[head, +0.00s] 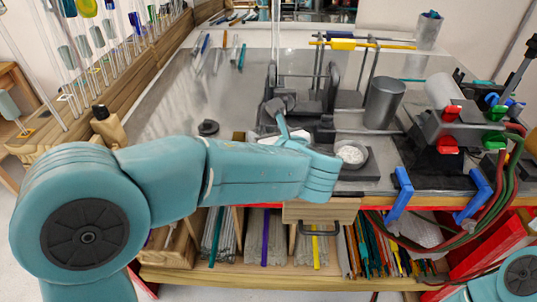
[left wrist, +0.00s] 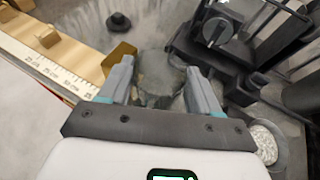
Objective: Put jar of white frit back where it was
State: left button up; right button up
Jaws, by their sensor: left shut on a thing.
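My left gripper (left wrist: 158,88) is shut on a grey, glassy round jar (left wrist: 157,78), seen between its two fingers in the left wrist view. I take this to be the jar of white frit, but its contents do not show clearly. In the head view my left arm hides most of the hand and the jar. A round dish of white grains (head: 352,153) stands on the bench just right of my arm. It also shows in the left wrist view (left wrist: 264,142), to the right of the gripper. My right gripper is not in view.
A black stand (head: 325,92) rises behind the hand. A grey metal cup (head: 384,103) stands to its right. A small dark knobbed piece (head: 208,127) sits left of the hand. A torch with hoses (head: 450,130) fills the right. The bench's left middle (head: 165,105) is mostly clear.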

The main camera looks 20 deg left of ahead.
pick_arm(q)
jog(key=shift+s+f, duration=0.1)
jog(key=shift+f, duration=0.3)
jog(key=f, duration=0.4)
jog(key=shift+w, duration=0.25)
jog(key=shift+f, duration=0.3)
jog(key=shift+s, duration=0.15)
jog(key=shift+f, duration=0.15)
jog(key=o, duration=1)
jog(key=shift+c, duration=0.2)
